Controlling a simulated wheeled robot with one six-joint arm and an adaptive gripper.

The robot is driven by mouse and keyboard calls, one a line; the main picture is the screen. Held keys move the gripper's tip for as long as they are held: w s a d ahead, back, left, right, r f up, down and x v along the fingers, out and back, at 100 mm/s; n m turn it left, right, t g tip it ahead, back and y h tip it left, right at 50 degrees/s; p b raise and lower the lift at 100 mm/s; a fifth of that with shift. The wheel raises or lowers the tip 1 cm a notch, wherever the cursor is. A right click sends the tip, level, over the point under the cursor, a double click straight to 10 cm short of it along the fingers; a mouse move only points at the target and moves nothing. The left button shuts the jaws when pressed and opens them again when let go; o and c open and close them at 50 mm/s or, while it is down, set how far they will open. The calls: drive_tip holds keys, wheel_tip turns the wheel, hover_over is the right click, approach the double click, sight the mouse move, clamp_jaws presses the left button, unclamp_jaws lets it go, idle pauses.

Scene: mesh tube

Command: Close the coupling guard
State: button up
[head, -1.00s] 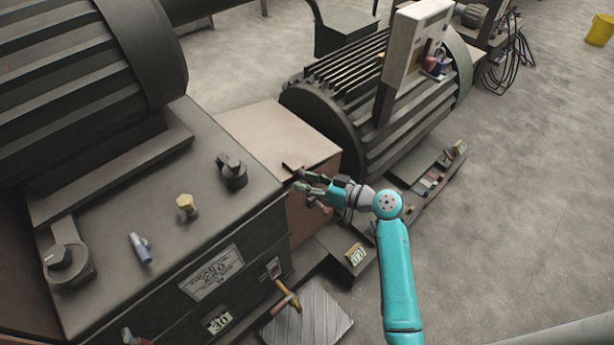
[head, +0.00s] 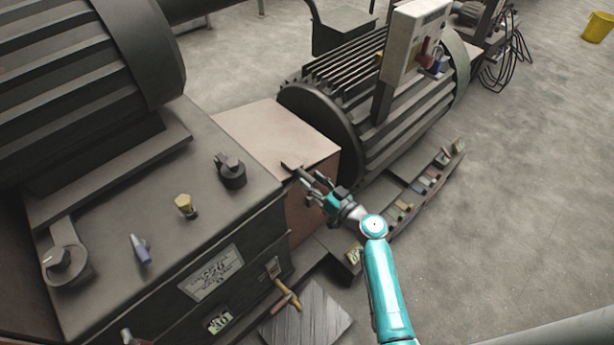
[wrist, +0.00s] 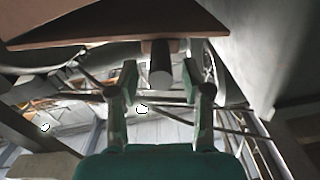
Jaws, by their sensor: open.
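The coupling guard (head: 275,135) is a tan, box-like cover between the dark housing on the left and the ribbed motor. A short dark handle (head: 291,167) sticks out at its near edge. I cannot tell from the head view whether the guard is fully shut. My gripper (head: 312,183) is open, close to the handle on its right side. In the wrist view the guard's reddish-brown plate (wrist: 110,27) spans the top. The dark round handle (wrist: 160,65) shows in line with the gap between the open fingers (wrist: 158,80); contact cannot be made out.
The ribbed motor (head: 405,125) with an upright control box (head: 414,45) stands behind the gripper. The dark housing (head: 130,215) with knobs lies left. A hammer (head: 286,294) and a metal plate (head: 308,318) are low in front. Open floor (head: 520,200) lies to the right.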

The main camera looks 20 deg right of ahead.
drive_tip(key=shift+x, duration=1.4)
clamp_jaws()
